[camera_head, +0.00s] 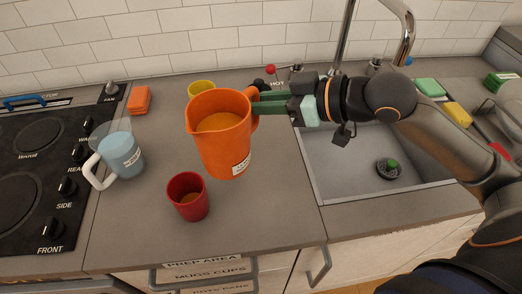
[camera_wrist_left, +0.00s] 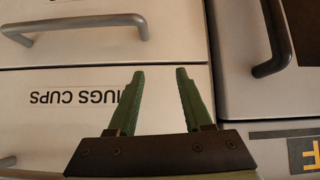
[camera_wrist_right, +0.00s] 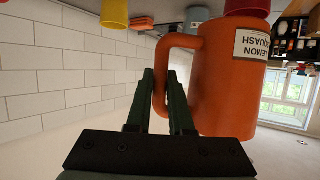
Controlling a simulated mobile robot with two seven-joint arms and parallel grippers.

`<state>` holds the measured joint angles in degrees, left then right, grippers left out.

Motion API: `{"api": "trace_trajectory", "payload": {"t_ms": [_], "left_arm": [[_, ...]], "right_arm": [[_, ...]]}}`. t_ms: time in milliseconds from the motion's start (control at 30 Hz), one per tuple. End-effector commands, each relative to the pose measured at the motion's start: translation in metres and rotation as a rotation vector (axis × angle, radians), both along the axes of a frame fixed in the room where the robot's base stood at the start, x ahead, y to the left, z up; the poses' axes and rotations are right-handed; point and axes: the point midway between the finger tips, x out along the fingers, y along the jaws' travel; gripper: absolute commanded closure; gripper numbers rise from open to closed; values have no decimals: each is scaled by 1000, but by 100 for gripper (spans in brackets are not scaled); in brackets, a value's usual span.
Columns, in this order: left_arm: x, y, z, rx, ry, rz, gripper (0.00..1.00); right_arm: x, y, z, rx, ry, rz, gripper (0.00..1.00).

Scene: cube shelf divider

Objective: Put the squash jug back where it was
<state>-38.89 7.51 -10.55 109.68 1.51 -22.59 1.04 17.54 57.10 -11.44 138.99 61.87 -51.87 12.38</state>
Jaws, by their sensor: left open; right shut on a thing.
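The orange squash jug (camera_head: 222,150) has liquid inside and a white label. In the right wrist view the jug (camera_wrist_right: 228,85) shows the label "LEMON SQUASH". My right gripper (camera_head: 262,103) is shut on the jug's handle, coming from the right. The jug appears held above the counter and roughly upright; its exact height is hard to tell. A red cup (camera_head: 188,197) with some orange liquid stands on the counter in front of the jug. My left gripper (camera_wrist_left: 157,100) is open and empty in front of the drawer fronts; it is not in the head view.
A blue-grey mug (camera_head: 121,152) stands left of the jug, beside the black stove (camera_head: 35,165). A yellow cup (camera_head: 201,88) and orange sponges (camera_head: 139,100) are behind. The sink (camera_head: 355,165) and tap lie right. Bare counter (camera_head: 270,200) shows right of the red cup.

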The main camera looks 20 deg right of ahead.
Motion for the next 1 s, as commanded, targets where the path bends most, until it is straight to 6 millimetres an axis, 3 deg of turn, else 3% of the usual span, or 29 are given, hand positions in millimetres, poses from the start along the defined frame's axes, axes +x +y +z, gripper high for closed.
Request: {"api": "trace_trajectory", "payload": {"t_ms": [167, 500, 700, 1000], "left_arm": [[0, 0, -3, 0, 0, 0, 50], [0, 0, -6, 0, 0, 0, 50], [0, 0, -11, 0, 1, 0, 50], [0, 0, -13, 0, 1, 0, 50]], "right_arm": [[13, -14, -7, 8, 2, -13, 100], [66, -71, -41, 14, 1, -15, 100], [84, -90, -76, 13, 0, -12, 100], [96, -104, -98, 11, -1, -11, 100]]}}
